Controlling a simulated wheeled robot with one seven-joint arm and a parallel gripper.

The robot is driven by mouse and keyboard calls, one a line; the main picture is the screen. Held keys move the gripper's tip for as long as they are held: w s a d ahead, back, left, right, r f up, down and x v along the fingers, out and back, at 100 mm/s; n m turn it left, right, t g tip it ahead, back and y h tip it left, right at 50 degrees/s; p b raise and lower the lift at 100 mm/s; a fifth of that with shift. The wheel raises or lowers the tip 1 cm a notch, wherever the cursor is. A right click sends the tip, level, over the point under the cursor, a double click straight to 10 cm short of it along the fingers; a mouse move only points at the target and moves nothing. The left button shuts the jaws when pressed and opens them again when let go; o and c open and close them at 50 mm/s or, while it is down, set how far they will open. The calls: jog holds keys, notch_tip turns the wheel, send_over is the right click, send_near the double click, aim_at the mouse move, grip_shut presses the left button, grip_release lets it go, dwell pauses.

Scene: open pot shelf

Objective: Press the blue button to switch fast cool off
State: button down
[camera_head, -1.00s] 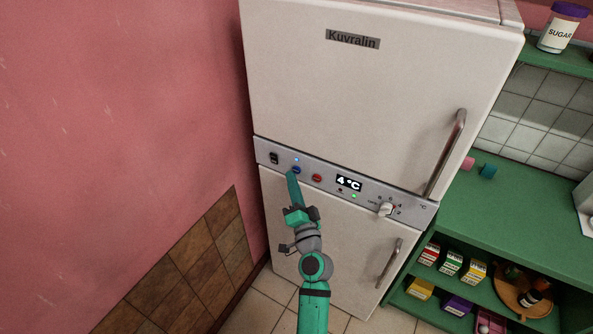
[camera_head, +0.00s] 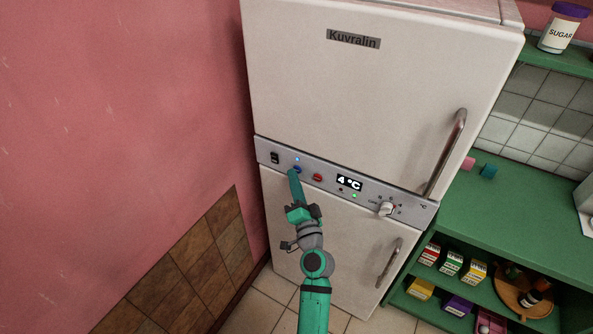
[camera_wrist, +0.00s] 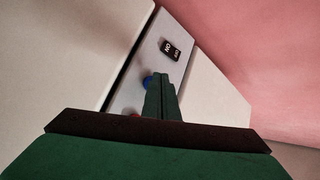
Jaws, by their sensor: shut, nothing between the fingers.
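The blue button (camera_head: 297,169) sits on the grey control strip (camera_head: 328,177) of the white fridge, between a black switch and a red button. A small blue lamp (camera_head: 297,159) glows just above it. My gripper (camera_head: 293,173) is shut and empty, its green fingertips at the lower left edge of the blue button. In the wrist view the blue button (camera_wrist: 148,81) shows just left of my fingertips (camera_wrist: 160,78), partly behind them. I cannot tell whether the fingertips touch it.
The red button (camera_head: 317,178) is close on the right. The black rocker switch (camera_head: 274,158) is on the left, near the pink wall (camera_head: 120,120). A 4 °C display (camera_head: 348,183), a dial (camera_head: 386,209) and door handles (camera_head: 447,152) lie further right.

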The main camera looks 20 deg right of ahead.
jog(key=shift+w+d, duration=0.1)
dwell(0.3)
jog(key=shift+s+a, duration=0.35)
jog(key=shift+a, duration=0.05)
jog(key=s+a, duration=0.3)
jog(key=a, duration=0.1)
jog(key=shift+s+a, duration=0.4)
dwell(0.3)
dwell(0.3)
